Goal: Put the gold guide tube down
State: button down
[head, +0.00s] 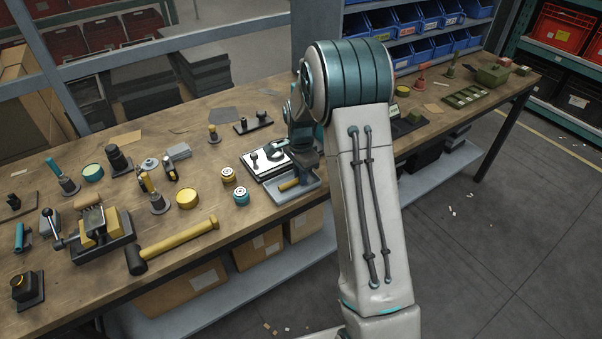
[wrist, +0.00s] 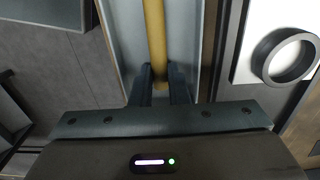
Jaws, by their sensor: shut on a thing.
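The gold guide tube (wrist: 155,30) runs up the middle of the wrist view, with its near end between my fingers. My gripper (wrist: 160,82) is shut on it. In the head view, the tube (head: 290,185) shows as a short gold piece low in or just over a small grey tray (head: 283,202). My gripper (head: 304,168) is directly over the tray there, and its fingertips are partly hidden. The tray's floor (wrist: 126,28) shows beside the tube in the wrist view. I cannot tell whether the tube touches the floor.
A white-topped plate with a dark ring (wrist: 291,58) lies close right of the tray in the wrist view. A yellow-handled mallet (head: 180,242) lies further left. The bench's front edge is close to the tray.

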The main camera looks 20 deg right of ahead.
jog(key=shift+f, duration=0.1)
jog(key=c, duration=1.8)
grip_release()
jog(key=shift+f, duration=0.1)
jog(key=o, duration=0.4)
notch_tip(320, 180, up, 12)
jog(key=s+a+r+n+t, duration=0.15)
jog(key=s+r+n, duration=0.5)
jog(key=s, duration=0.65)
jog(key=s+n, duration=0.2)
jog(key=s, duration=0.3)
jog(key=s+n+t, duration=0.1)
jog(key=s+n, duration=0.2)
jog(key=s, duration=0.2)
jog(key=s+a+n, duration=0.1)
jog(key=s+n, duration=0.1)
jog(key=s, duration=0.3)
jog(key=shift+s+f+n, duration=0.1)
jog(key=shift+f+n, duration=0.25)
jog(key=shift+f, duration=0.05)
